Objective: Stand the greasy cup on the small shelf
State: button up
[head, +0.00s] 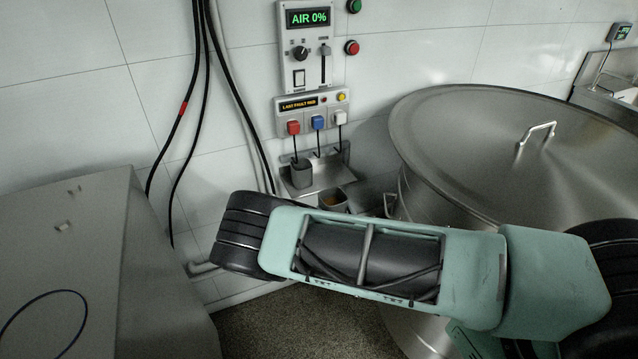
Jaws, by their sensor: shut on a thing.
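The small shelf (326,172) is a steel ledge on the tiled wall below the socket panel. A dark grey cup (302,173) stands upright at its left end. A second grey cup (333,208), with something orange-brown inside, shows just below and in front of the shelf, its lower part hidden by my arm. I take this one for the greasy cup; whether it touches the shelf I cannot tell. My gripper is hidden behind my green and black arm, which crosses the lower middle, so its hold on the cup does not show.
A large steel vessel with a handled lid (535,140) stands close on the right. A grey cabinet (85,260) fills the lower left. Black cables (190,95) hang on the wall left of the shelf. Red, blue and white plugs (317,122) have leads dropping towards the shelf.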

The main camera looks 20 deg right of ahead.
jog(key=s+d+f+b, duration=0.4)
jog(key=s+f, duration=0.1)
jog(key=s, duration=0.3)
jog(key=r+h+b, duration=0.1)
jog(key=r+b, duration=0.1)
jog(key=b, duration=1.8)
send_over(339, 180)
jog(key=shift+m, duration=0.3)
jog(key=shift+f+p, duration=0.35)
jog(key=shift+f, duration=1.7)
jog(key=shift+w+f, duration=0.1)
jog(key=shift+f, duration=0.05)
jog(key=o, duration=1)
